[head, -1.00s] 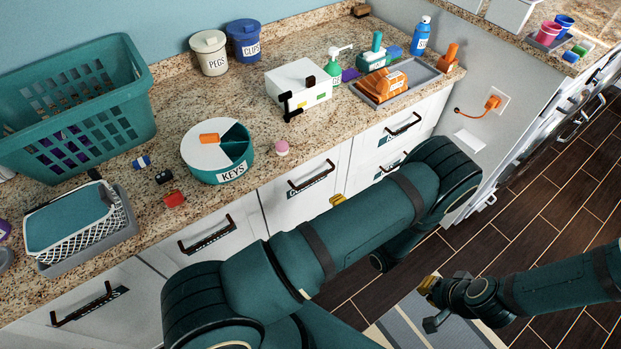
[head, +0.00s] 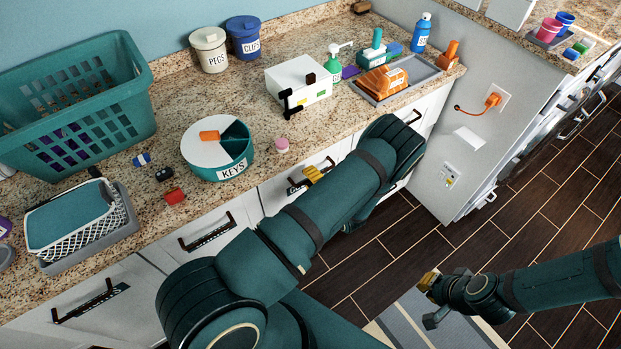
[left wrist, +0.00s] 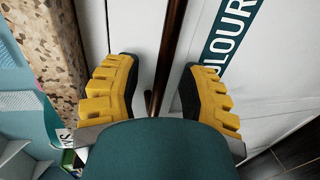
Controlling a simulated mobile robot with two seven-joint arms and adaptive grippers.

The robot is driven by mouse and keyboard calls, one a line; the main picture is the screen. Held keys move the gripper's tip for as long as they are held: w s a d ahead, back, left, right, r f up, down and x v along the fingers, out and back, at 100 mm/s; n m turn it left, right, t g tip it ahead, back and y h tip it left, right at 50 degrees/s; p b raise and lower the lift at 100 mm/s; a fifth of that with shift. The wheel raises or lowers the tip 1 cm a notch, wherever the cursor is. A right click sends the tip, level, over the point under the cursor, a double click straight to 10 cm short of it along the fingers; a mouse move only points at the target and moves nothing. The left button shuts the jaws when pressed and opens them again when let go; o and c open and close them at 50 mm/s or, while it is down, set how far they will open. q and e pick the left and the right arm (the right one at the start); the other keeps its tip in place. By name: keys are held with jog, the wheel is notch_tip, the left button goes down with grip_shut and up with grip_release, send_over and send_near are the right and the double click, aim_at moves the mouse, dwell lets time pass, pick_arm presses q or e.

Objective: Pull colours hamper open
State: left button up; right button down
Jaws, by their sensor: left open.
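The colours hamper front is a white panel (left wrist: 262,95) with a teal label reading "COLOUR" (left wrist: 232,32) in the left wrist view. Its dark bar handle (left wrist: 172,45) runs between the two yellow fingers of my open left gripper (left wrist: 158,92), with a gap on each side. In the head view the left gripper (head: 313,174) is at this handle (head: 295,188) and partly covers it and the label. The hamper looks shut. My right gripper (head: 432,300) is low over the floor at the right, away from the cabinets; its opening is unclear.
The granite counter (head: 240,105) overhangs the fronts and holds a teal basket (head: 85,110), a keys tub (head: 218,150) and a white box (head: 298,80). Another handled front (head: 207,232) is to the left. Dark floor (head: 400,240) is clear in front, with a striped mat (head: 410,318).

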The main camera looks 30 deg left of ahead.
pick_arm(q)
jog(key=shift+c, duration=0.4)
grip_shut()
jog(key=shift+d, duration=0.1)
